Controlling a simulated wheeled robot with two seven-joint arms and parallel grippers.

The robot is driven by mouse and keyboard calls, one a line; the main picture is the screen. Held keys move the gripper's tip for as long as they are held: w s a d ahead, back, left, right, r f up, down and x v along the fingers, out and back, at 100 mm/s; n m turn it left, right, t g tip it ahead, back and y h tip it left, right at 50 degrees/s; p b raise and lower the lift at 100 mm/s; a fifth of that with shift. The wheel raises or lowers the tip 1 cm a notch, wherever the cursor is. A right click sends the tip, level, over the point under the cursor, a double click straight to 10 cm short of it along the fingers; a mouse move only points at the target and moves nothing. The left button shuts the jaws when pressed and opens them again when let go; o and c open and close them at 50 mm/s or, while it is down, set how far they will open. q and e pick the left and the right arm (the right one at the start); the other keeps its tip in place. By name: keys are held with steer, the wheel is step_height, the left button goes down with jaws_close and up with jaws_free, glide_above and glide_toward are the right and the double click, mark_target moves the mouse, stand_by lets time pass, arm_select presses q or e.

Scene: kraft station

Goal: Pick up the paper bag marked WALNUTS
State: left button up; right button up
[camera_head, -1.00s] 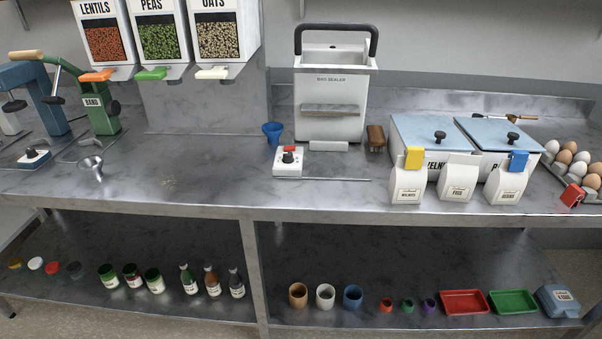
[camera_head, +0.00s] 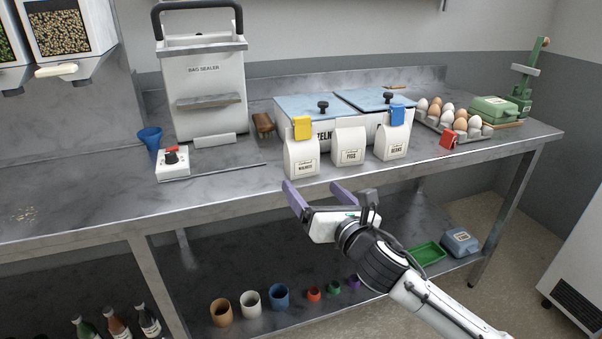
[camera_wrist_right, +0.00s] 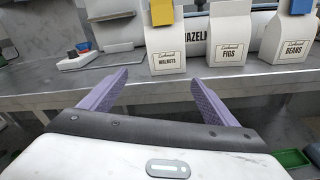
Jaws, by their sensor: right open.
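The white paper bag marked WALNUTS (camera_head: 301,160) stands upright near the counter's front edge, with a yellow clip (camera_head: 302,127) on its top. It also shows in the right wrist view (camera_wrist_right: 165,52), ahead and between the finger lines. My right gripper (camera_head: 317,193) is open and empty, with purple fingers, in front of the counter edge and just short of the bag. In the right wrist view its two fingers (camera_wrist_right: 160,92) are spread apart below the bag. My left gripper is not in view.
The FIGS bag (camera_head: 348,147) stands right beside it, then the BEANS bag (camera_head: 391,137) with a blue clip. Lidded bins (camera_head: 300,104) are close behind. A brown block (camera_head: 263,124) and the bag sealer (camera_head: 203,90) are left. The counter front (camera_head: 235,180) is clear.

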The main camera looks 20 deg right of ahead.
mark_target(305, 156)
steer(key=w+r+n, duration=0.1)
steer(key=w, duration=0.1)
steer(key=w+r+n, duration=0.1)
steer(key=w, duration=0.1)
steer(key=w+r+t, duration=0.1)
steer(key=w, duration=0.1)
steer(key=shift+w+d+r+n, duration=0.1)
steer(key=shift+d+r+n, duration=0.15)
steer(key=shift+r+n, duration=0.15)
steer(key=shift+w+f+b, duration=0.2)
steer(key=shift+w+b, duration=0.1)
steer(key=shift+w, duration=1.1)
steer(key=shift+w+f+b, duration=0.15)
steer(key=shift+w+b, duration=0.15)
steer(key=shift+w, duration=1.1)
steer(key=shift+c, duration=0.3)
steer(key=shift+r, duration=0.1)
steer(key=c, duration=1.3)
